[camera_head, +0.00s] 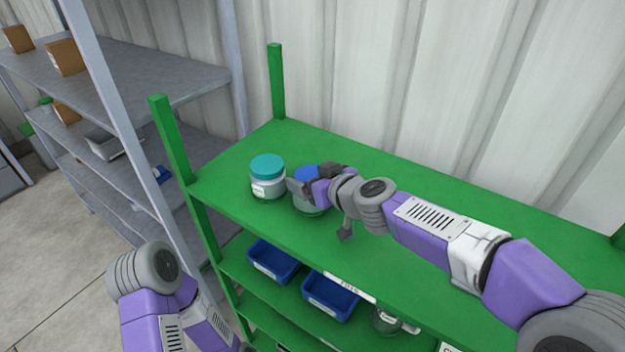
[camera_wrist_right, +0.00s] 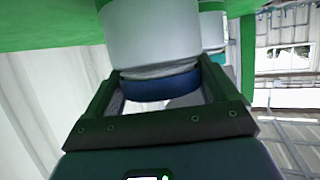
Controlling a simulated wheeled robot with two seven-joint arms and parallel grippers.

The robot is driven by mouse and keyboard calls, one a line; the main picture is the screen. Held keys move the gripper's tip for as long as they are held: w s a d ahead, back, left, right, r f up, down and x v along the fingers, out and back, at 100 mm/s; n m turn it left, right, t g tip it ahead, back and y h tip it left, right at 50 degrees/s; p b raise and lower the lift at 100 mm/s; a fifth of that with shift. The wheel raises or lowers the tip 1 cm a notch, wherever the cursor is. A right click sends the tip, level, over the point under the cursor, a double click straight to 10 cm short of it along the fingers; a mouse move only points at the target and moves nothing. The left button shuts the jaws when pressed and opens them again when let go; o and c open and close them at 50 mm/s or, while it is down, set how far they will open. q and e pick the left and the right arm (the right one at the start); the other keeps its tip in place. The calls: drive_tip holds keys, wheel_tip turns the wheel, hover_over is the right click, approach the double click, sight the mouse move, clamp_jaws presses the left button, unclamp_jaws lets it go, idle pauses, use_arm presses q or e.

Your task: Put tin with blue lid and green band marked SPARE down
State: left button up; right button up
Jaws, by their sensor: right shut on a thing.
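The tin with the blue lid (camera_head: 307,174) is at the top shelf board, with a bit of its green band (camera_head: 312,210) showing below my right gripper (camera_head: 298,186). In the right wrist view, the tin's white body (camera_wrist_right: 150,35) is upside down, and the right gripper (camera_wrist_right: 160,95) is shut on it around its blue lid. Its SPARE marking does not show. The tin looks upright, on or just above the board; I cannot tell if it touches. My left arm shows at the lower left, but its gripper is out of view.
A jar with a teal lid (camera_head: 267,170) stands close to the left of the tin on the green shelf (camera_head: 400,190). Blue bins (camera_head: 330,297) sit one level below. Green corner posts (camera_head: 172,140) rise at the left. The board behind the tin is clear.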

drive_tip(key=o, duration=1)
drive_tip(key=shift+c, duration=0.2)
drive_tip(key=shift+s+d+r, duration=0.1)
drive_tip(key=shift+r, duration=0.1)
drive_tip(key=p+v, duration=0.3)
drive_tip(key=v, duration=0.8)
drive_tip(key=shift+s+d+p, duration=0.25)
drive_tip(key=shift+p, duration=0.05)
